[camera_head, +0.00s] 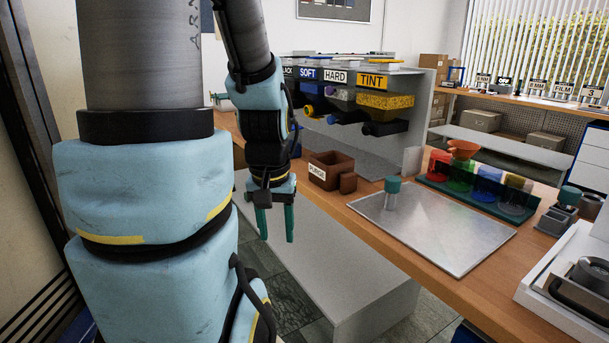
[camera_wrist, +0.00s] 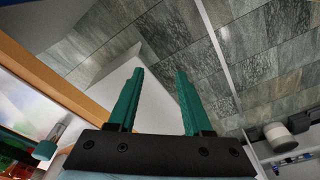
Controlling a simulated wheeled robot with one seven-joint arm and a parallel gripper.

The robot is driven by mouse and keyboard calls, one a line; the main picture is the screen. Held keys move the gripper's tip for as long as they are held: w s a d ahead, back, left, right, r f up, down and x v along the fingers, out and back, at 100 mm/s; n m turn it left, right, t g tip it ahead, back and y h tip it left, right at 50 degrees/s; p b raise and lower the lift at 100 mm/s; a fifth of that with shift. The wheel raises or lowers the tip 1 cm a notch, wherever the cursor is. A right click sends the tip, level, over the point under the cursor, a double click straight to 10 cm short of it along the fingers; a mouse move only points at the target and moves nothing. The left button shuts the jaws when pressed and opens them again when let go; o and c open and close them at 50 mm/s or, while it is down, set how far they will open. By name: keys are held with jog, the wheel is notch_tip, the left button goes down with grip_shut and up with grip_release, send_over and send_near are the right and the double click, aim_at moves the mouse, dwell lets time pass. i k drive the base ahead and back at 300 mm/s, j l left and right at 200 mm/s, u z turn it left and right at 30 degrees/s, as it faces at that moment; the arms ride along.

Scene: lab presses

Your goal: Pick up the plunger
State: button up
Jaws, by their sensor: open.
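A small cylinder with a teal cap and a pale, clear-looking body (camera_head: 391,194) stands upright on the metal sheet; it may be the plunger, but I cannot tell for sure. A similar teal-capped piece appears at the lower left of the wrist view (camera_wrist: 46,148). Another teal-topped piece (camera_head: 569,196) stands at the right end of the table. My gripper (camera_head: 276,236) points downward in front of the table, left of the metal sheet and apart from these pieces. Its two teal fingers are apart and empty, and they also show in the wrist view (camera_wrist: 159,73).
The metal sheet (camera_head: 440,241) lies on the wooden table (camera_head: 342,196). A brown PURGE box (camera_head: 331,170) stands near its left edge. A green rack (camera_head: 455,187) holds coloured cups behind the sheet. Labelled hoppers (camera_head: 350,90) stand at the back. A white machine (camera_head: 560,285) is at right.

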aim_at(392, 183)
jog(key=k+l+u, duration=0.1)
jog(key=k+u, duration=0.15)
jog(key=u, duration=0.15)
jog(key=k+u, duration=0.25)
jog(key=u, duration=0.15)
jog(key=k+j+u, duration=0.1)
jog(key=k+u, duration=0.2)
jog(key=u, duration=0.15)
jog(key=k+j, duration=0.15)
jog(key=k+z, duration=0.05)
jog(key=k, duration=0.05)
